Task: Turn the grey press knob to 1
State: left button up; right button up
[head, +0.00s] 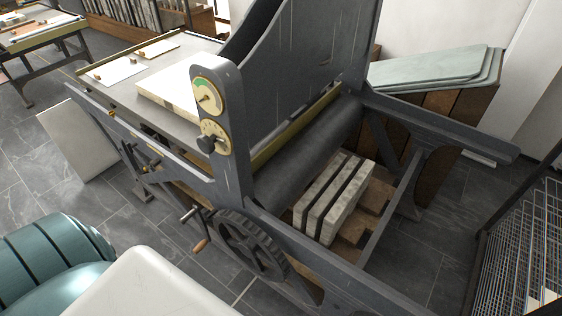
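The dark grey press knob (206,143) sits on a cream round dial (216,137) low on the upright post of the press. The dial's markings are too small to read, so I cannot tell which number the knob points at. Above it on the same post is a round gauge (207,97) with a green band and a needle. The grey press (300,75) fills the middle of the head view. Neither of my grippers is in view, and nothing touches the knob.
A toothed wheel (245,243) and a crank with a wooden handle (200,245) stick out below the knob. Pale stone slabs (325,205) lie inside the press frame. A wire rack (520,245) stands at the right. Tiled floor (50,190) is open at the left.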

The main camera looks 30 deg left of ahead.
aim_at(205, 143)
jog(key=u, duration=1.55)
